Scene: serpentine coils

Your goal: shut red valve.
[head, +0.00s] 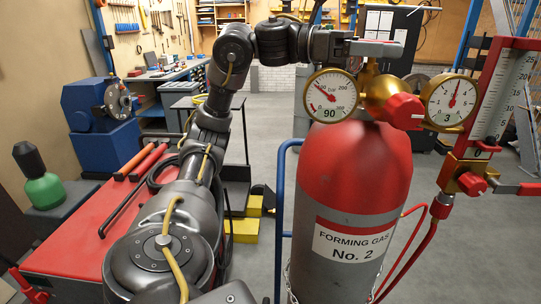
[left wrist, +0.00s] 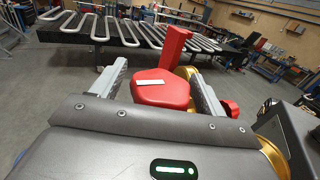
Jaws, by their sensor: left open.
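The red valve knob (left wrist: 160,90), with a white mark on top, shows in the left wrist view. It sits between the two fingers of my left gripper (left wrist: 158,72), with a small gap visible on each side. In the head view my left gripper (head: 382,46) is open over the brass neck (head: 371,66) of the red-topped gas cylinder (head: 350,165) labelled FORMING GAS No. 2, and it hides the knob there. Another red knob (head: 403,111) is on the brass regulator, between two round gauges (head: 330,95) (head: 450,100). My right gripper is not in view.
A red panel with a scale (head: 500,85) stands just right of the cylinder, with a red hose (head: 405,255) below. A blue rail (head: 281,200) runs along the cylinder's left. A red-topped bench (head: 75,240) is at left. Grey serpentine coils (left wrist: 135,30) lie behind in the wrist view.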

